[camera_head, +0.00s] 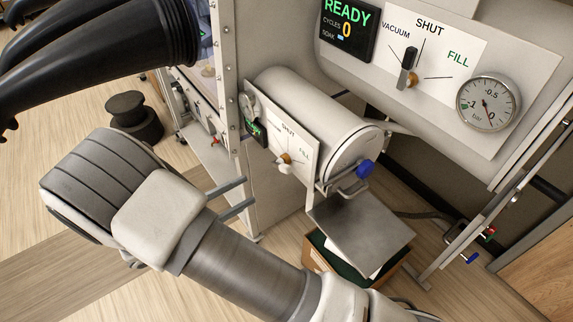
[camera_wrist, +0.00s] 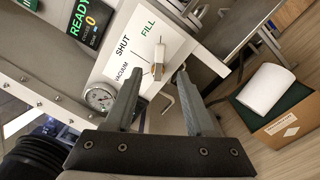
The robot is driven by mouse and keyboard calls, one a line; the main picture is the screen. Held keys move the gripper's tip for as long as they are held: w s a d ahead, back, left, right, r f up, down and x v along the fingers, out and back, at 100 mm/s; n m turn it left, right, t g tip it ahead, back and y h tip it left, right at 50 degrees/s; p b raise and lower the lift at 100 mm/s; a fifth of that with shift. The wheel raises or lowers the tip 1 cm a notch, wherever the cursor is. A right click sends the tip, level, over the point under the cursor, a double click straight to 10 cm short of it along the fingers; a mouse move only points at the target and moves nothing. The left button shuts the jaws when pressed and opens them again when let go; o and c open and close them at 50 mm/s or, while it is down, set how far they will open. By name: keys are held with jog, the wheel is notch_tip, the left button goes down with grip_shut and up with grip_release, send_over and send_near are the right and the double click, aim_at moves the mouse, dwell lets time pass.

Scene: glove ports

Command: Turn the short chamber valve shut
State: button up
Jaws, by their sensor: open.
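The short chamber (camera_head: 315,110) is the smaller pale cylinder in the middle of the head view. Its white valve panel (camera_head: 270,135) reads SHUT and FILL there. The valve (camera_head: 286,158) has a small lever on a brass hub. In the wrist view the valve (camera_wrist: 158,62) sits on the panel (camera_wrist: 112,62) labelled VACUUM, SHUT and FILL, and its lever appears to point toward the FILL mark. My gripper (camera_head: 249,192) is open and empty, apart from the panel. In the wrist view my gripper (camera_wrist: 158,78) has its fingertips on either side of the valve, nearer the camera.
A larger chamber's panel (camera_head: 440,50) with its own valve (camera_head: 408,68) and gauge (camera_head: 488,103) is at upper right. A blue knob (camera_head: 365,169) and a metal tray (camera_head: 362,235) are near the short chamber's door. A box (camera_wrist: 288,125) stands below. Black gloves (camera_head: 110,50) hang upper left.

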aim_at(283, 171)
jog(key=p+x, duration=0.2)
jog(key=x, duration=1)
jog(key=shift+w+d, duration=0.2)
jog(key=shift+d, duration=0.05)
grip_shut()
